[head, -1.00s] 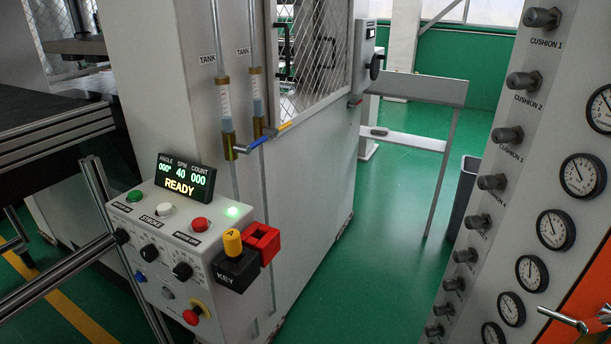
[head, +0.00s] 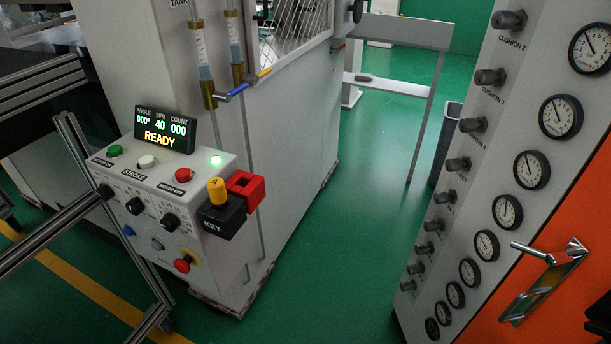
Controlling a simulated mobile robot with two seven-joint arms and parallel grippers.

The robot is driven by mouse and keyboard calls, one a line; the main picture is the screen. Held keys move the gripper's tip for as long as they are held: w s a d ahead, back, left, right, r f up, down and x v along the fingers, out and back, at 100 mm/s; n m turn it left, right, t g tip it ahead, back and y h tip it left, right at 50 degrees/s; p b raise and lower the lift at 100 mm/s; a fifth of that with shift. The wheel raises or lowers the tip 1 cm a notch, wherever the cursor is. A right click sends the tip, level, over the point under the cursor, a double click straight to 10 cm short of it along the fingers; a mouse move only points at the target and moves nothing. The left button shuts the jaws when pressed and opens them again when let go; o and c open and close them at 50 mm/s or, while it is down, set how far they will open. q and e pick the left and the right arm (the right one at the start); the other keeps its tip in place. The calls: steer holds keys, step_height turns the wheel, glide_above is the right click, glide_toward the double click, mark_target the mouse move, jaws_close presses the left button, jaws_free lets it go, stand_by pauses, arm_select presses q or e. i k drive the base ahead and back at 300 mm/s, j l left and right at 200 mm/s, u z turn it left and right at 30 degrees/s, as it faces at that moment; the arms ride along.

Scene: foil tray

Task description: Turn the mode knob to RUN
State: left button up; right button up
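A white control box (head: 222,262) stands at the left with black rotary knobs on its front face: a left knob (head: 104,191), a middle knob (head: 135,206) and a right knob (head: 169,223). Their labels are too small to read, so I cannot tell which is the mode knob or where it points. A display (head: 165,130) on top reads READY, with angle 000, SPM 40 and count 000. A black KEY block (head: 222,222) with a yellow key (head: 218,190) sits at the box's right corner, beside a red block (head: 246,188). Neither gripper is in view.
A red emergency button (head: 182,265) is low in front. Metal rails (head: 110,215) cross at left. A gauge panel (head: 470,215) and orange door (head: 520,300) stand right; green floor lies between.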

mark_target(104, 192)
steer(key=u, duration=1.35)
